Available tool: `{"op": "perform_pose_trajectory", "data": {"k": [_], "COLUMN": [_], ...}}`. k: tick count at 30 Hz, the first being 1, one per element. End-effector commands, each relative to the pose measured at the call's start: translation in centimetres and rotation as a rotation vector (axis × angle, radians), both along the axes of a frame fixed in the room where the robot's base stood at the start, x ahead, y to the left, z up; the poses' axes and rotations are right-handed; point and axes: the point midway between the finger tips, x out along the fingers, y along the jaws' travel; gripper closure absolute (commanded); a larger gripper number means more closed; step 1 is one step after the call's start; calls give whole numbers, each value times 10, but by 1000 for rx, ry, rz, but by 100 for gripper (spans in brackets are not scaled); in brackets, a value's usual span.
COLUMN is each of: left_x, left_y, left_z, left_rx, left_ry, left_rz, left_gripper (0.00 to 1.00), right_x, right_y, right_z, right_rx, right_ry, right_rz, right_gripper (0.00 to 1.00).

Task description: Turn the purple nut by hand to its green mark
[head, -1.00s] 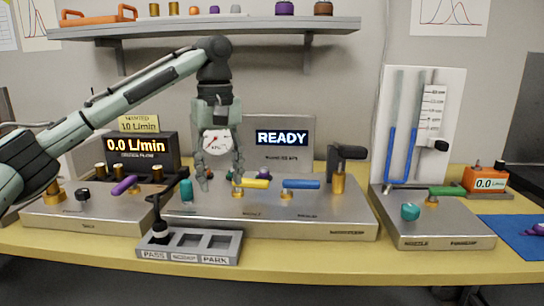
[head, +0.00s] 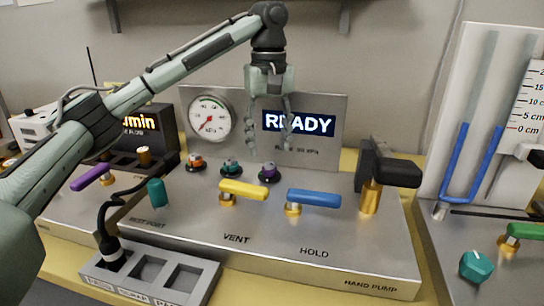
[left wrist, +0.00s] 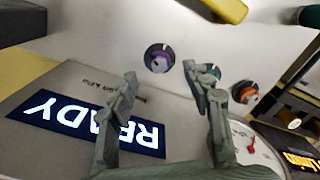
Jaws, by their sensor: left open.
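The purple nut (head: 269,172) sits on the metal deck in front of the READY panel, at the right end of a row of three nuts. In the left wrist view the purple nut (left wrist: 159,60) shows from above, between and beyond my fingers. My right gripper is not in view.
A teal nut (head: 231,167) and an orange nut (head: 195,162) stand left of the purple one. A yellow handle (head: 243,189) and a blue handle (head: 313,198) lie in front. The dial gauge (head: 209,119) and READY display (head: 299,123) stand behind. A hand pump (head: 371,190) stands right.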

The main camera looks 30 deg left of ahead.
Motion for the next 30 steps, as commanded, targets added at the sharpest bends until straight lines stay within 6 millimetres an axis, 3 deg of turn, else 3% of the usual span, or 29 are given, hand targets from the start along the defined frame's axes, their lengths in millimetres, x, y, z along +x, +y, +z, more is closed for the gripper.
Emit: {"op": "perform_pose_trajectory", "data": {"k": [3, 9, 20, 30], "left_x": [-1, 0, 0, 0], "left_y": [-1, -1, 0, 0], "left_z": [-21, -41, -45, -45], "left_rx": [-2, -1, -1, -1], "left_ry": [5, 1, -1, -1], "left_rz": [-2, -1, 0, -1], "left_gripper": [50, 50, 50, 93], "right_x": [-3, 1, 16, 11], "right_y": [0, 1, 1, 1], "right_z": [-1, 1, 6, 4], "right_rx": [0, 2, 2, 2], "right_ry": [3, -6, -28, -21], "right_rz": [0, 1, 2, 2], "right_gripper": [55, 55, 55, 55]}}
